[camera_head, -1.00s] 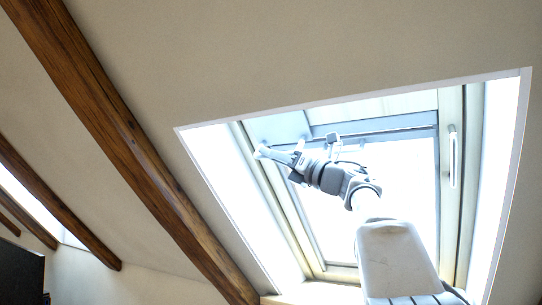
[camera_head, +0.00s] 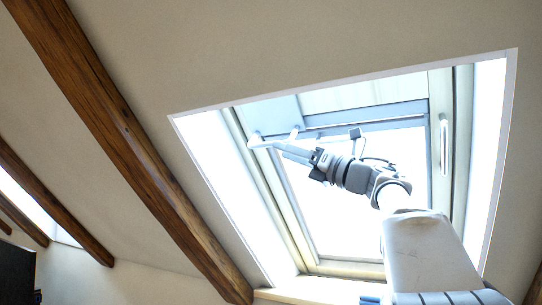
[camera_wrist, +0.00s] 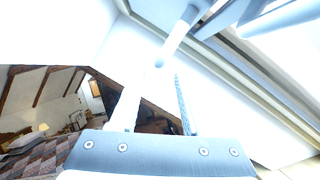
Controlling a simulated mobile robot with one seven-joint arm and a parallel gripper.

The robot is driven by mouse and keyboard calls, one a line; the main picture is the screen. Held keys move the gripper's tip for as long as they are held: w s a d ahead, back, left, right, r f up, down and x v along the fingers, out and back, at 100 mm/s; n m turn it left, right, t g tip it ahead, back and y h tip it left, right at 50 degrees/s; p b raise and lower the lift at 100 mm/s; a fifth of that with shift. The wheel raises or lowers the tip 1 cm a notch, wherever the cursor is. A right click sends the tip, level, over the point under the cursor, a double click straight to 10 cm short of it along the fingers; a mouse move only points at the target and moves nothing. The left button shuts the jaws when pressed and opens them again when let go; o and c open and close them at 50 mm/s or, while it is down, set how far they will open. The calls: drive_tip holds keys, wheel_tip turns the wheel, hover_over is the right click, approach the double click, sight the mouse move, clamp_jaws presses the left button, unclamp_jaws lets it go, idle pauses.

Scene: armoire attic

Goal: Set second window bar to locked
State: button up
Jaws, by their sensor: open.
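A pale bar (camera_head: 268,141) with a rounded end sits at the upper left of the roof window's sash. In the wrist view a white rod (camera_wrist: 174,42) with a rounded end, which looks like this bar, runs to the upper right beyond my fingers. My gripper (camera_head: 284,150) is open and points left, its tips close to the bar. In the wrist view its fingers (camera_wrist: 155,82) have nothing clearly between them; contact cannot be told. Another long white bar (camera_head: 445,145) stands upright on the right frame. Which bar counts as second is not clear.
The roof window (camera_head: 355,205) is bright and set in a deep white recess. A wooden beam (camera_head: 120,130) crosses the sloped ceiling to its left. My arm crosses the lower right of the window. The wrist view shows a room (camera_wrist: 45,115) far below.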

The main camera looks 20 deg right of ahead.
drive_tip(key=b+v, duration=0.2)
drive_tip(key=v, duration=0.8)
drive_tip(key=shift+d, duration=0.15)
drive_tip(key=shift+s, duration=0.15)
drive_tip(key=s+d+f+m+h, duration=0.15)
drive_tip(key=f+m+h, duration=0.7)
drive_tip(key=m, duration=0.85)
drive_tip(key=s+f+m+h, duration=0.2)
drive_tip(key=f+m+h, duration=0.7)
drive_tip(key=m, duration=0.7)
drive_tip(key=s+a+f+m+g+y, duration=0.1)
drive_tip(key=s+a+f+m+g, duration=0.1)
drive_tip(key=s+a+f+g, duration=0.2)
drive_tip(key=s+a+f+m+g+y, duration=0.1)
drive_tip(key=s+a+f+g, duration=0.3)
drive_tip(key=f, duration=1.2)
drive_tip(key=s+a+f+m+g+y, duration=0.2)
drive_tip(key=s+a+f+m+g, duration=0.1)
drive_tip(key=s+a+f, duration=0.5)
drive_tip(key=s+f+g, duration=0.1)
drive_tip(key=s+f, duration=0.2)
drive_tip(key=s, duration=0.1)
drive_tip(key=shift+s+a+m, duration=0.3)
drive_tip(key=shift+a, duration=0.05)
